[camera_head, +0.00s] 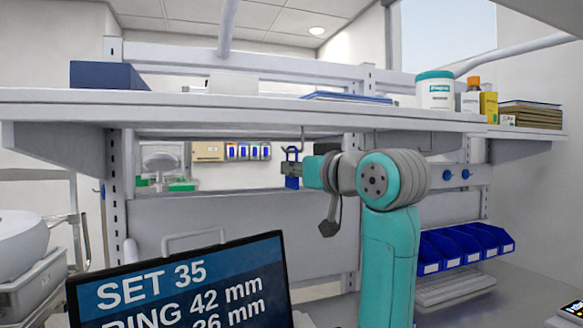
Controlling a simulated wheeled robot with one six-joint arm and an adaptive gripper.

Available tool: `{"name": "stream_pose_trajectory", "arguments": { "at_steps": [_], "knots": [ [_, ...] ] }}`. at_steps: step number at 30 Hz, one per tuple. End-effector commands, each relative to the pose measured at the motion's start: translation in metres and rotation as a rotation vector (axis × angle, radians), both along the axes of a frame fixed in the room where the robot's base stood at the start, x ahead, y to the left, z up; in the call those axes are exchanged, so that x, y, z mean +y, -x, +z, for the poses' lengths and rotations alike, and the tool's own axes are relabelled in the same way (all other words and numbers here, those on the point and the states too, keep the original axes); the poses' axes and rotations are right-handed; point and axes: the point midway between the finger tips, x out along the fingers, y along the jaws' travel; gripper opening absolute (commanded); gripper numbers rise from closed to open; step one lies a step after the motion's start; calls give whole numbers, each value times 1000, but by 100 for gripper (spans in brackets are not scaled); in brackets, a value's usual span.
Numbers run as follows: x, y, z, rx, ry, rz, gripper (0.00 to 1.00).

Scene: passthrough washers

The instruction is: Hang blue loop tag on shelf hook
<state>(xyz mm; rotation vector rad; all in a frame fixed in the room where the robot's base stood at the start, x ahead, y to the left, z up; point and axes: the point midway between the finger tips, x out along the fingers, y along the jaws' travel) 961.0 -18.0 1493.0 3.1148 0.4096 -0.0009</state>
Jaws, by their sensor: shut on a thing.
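The blue loop tag (292,183) is upright in my gripper (291,169), its loop showing above the fingers and its body below. The gripper is shut on it, seen from the side at the end of my teal and grey arm. A thin dark shelf hook (303,138) hangs from the underside of the shelf (240,112), just right of the loop's top in the picture. I cannot tell whether the loop touches the hook or is in front of or behind it. The hook's lower end is hard to make out.
A screen (185,285) reading "SET 35" stands at the front left. Blue bins (465,248) sit at the lower right. A white tub (436,90), bottles and a blue box (105,75) stand on the shelf. An upright post (352,150) rises behind the arm.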

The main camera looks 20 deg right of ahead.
Motion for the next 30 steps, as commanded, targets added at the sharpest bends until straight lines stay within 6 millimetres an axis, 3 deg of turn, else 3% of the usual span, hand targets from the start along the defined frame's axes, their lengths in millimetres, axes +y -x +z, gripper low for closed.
{"name": "stream_pose_trajectory", "arguments": {
  "at_steps": [14, 15, 18, 30],
  "knots": [
    [0, 0, 0, 0, 0, 0, 0],
    [0, 0, 0, 0, 0, 0, 15],
    [0, 0, 0, 0, 0, 0, 35],
    [-2, 7, 1, -3, 0, -1, 35]
  ]
}}
